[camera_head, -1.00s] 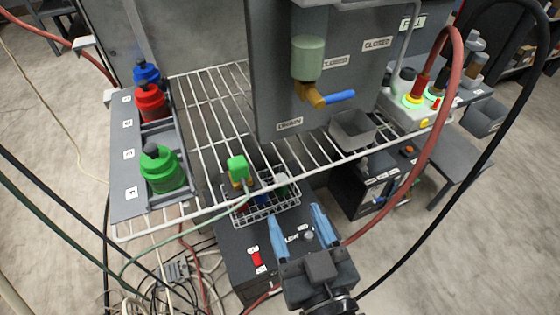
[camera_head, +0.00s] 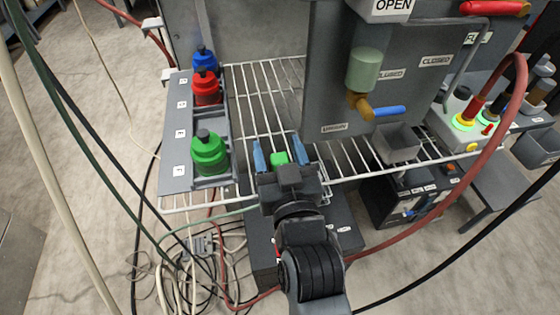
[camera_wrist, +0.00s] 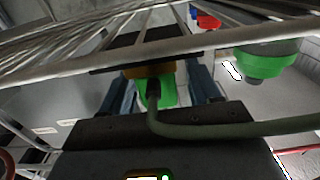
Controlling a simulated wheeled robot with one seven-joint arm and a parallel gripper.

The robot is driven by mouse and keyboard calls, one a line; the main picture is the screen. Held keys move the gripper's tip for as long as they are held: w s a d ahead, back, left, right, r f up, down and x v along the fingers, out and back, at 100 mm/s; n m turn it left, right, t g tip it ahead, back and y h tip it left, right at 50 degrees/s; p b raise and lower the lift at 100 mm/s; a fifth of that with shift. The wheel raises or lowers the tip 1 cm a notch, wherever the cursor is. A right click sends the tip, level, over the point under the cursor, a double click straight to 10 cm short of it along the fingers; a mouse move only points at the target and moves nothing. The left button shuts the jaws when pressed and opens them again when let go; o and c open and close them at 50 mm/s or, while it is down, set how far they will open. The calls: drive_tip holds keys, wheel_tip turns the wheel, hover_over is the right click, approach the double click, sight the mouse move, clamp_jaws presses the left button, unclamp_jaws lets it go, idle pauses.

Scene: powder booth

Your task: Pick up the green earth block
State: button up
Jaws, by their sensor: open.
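The green earth block (camera_head: 279,158) is at the front edge of the wire shelf, mostly hidden behind my wrist in the head view. My gripper (camera_head: 278,148) is open, with one blue finger on each side of the block. In the wrist view the green block (camera_wrist: 167,93) shows between the two blue fingers (camera_wrist: 162,92), with a brownish-yellow part just beyond it. A dark green cable (camera_wrist: 210,129) runs from the block across my gripper to the right. I cannot tell whether either finger touches the block.
The wire shelf (camera_head: 262,105) has a front rail close to my gripper. A grey cabinet (camera_head: 330,100) with a valve is behind right. Loose cables hang at the left.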

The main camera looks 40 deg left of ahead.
drive_tip(key=shift+a, duration=0.1)
drive_tip(key=c, duration=0.9)
drive_tip(key=shift+r, duration=0.15)
drive_tip(key=shift+c, duration=0.2)
